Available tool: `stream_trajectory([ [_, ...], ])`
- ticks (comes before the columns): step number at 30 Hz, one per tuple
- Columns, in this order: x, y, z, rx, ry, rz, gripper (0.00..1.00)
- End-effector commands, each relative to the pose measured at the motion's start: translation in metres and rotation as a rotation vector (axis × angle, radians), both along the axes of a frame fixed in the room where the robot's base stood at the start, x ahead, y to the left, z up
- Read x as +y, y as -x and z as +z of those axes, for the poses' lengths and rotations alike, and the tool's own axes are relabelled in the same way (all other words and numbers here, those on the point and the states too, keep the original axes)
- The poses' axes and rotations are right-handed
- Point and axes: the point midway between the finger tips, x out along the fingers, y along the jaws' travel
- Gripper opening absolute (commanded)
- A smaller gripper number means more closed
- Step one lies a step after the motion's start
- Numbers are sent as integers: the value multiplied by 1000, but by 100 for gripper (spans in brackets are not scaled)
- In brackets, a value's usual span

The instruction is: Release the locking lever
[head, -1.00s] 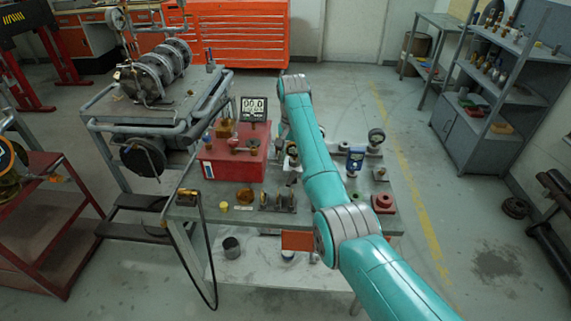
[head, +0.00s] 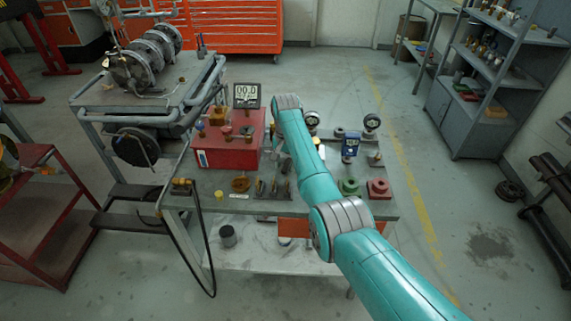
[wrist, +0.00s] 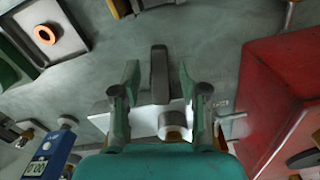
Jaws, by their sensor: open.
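In the wrist view my gripper (wrist: 158,76) is open, with one finger on each side of a dark grey bar (wrist: 158,62). The bar looks like the locking lever, though I cannot be sure. I see gaps between it and both fingers. Beneath it are a white plate (wrist: 146,122) and a round brass-and-grey fitting (wrist: 174,127), partly hidden by my gripper. In the head view my own arm covers the gripper and this spot on the bench.
A red box (wrist: 285,95) stands close on the right in the wrist view, and a blue gauge (wrist: 48,155) on the left. In the head view the workbench (head: 320,207) also carries a green flange (head: 349,187) and a red flange (head: 379,189). A black hose (head: 205,245) hangs at its left.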

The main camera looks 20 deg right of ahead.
Motion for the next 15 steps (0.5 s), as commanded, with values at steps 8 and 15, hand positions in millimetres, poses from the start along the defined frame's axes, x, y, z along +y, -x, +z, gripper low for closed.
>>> stream_trajectory([
  [8, 0, 0, -2, 0, 0, 0, 44],
  [15, 0, 0, -2, 0, 0, 0, 0],
])
